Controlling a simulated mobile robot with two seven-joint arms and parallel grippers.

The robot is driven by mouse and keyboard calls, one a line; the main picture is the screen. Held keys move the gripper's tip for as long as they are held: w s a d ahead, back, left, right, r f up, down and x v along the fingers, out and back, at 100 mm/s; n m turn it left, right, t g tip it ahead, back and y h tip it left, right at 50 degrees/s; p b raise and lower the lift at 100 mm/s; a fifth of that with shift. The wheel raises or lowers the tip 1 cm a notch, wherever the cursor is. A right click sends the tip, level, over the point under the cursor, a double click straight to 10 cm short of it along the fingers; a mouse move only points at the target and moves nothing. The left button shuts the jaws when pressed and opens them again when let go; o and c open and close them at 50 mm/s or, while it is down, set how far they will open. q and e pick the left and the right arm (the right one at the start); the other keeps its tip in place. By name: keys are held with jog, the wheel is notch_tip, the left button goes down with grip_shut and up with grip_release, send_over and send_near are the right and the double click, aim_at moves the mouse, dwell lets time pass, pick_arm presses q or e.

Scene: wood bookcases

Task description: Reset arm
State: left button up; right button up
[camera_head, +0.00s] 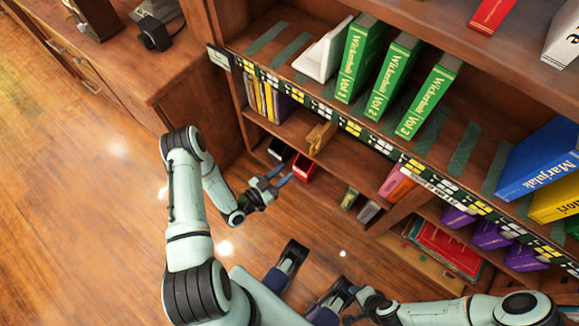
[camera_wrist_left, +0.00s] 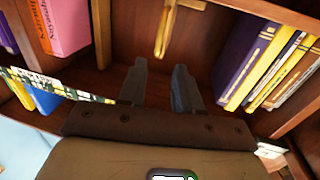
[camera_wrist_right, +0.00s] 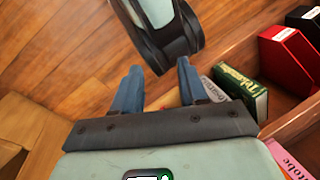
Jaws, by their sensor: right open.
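My left arm comes in from the left, and its gripper (camera_head: 279,178) is in front of the lower bookcase shelves. In the left wrist view its two fingers (camera_wrist_left: 160,68) are apart with nothing between them, below a gold-coloured object (camera_wrist_left: 166,32) on the shelf. My right arm lies low along the bottom right of the head view, where its fingers are hard to make out. In the right wrist view the right gripper (camera_wrist_right: 159,67) has its fingers apart and empty, over the wooden floor. Neither gripper holds anything.
Green books (camera_head: 361,58) stand on the upper shelf, with blue (camera_head: 540,160) and yellow books at right. A red box (camera_head: 304,167) and small books sit on the bottom shelf. The labelled shelf edge (camera_head: 352,127) runs above my left gripper. The floor (camera_head: 90,200) at left is clear.

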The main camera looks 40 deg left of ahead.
dwell(0.6)
pick_arm(q)
jog(key=s+d+n+g+p, duration=0.3)
jog(key=s+d+g+p, duration=0.3)
jog(key=d+g+p, duration=0.5)
jog(key=s+d+r+n+g+p, duration=0.1)
jog(key=s+d+r+g+p, duration=0.1)
jog(key=s, duration=0.4)
jog(key=s+d+r+n+g+p, duration=0.2)
jog(key=s+r+g+p, duration=0.1)
jog(key=s+r+g, duration=0.2)
jog(key=shift+s+d+r+g, duration=0.2)
jog(key=shift+s+d+g, duration=0.15)
jog(key=shift+s, duration=0.7)
pick_arm(e)
jog(key=s+a+r+g, duration=0.1)
jog(key=s+r+g, duration=0.1)
jog(key=r, duration=1.3)
jog(key=shift+s+a+r+y, duration=0.3)
jog(key=shift+s+a+r, duration=0.05)
jog(key=shift+s, duration=0.35)
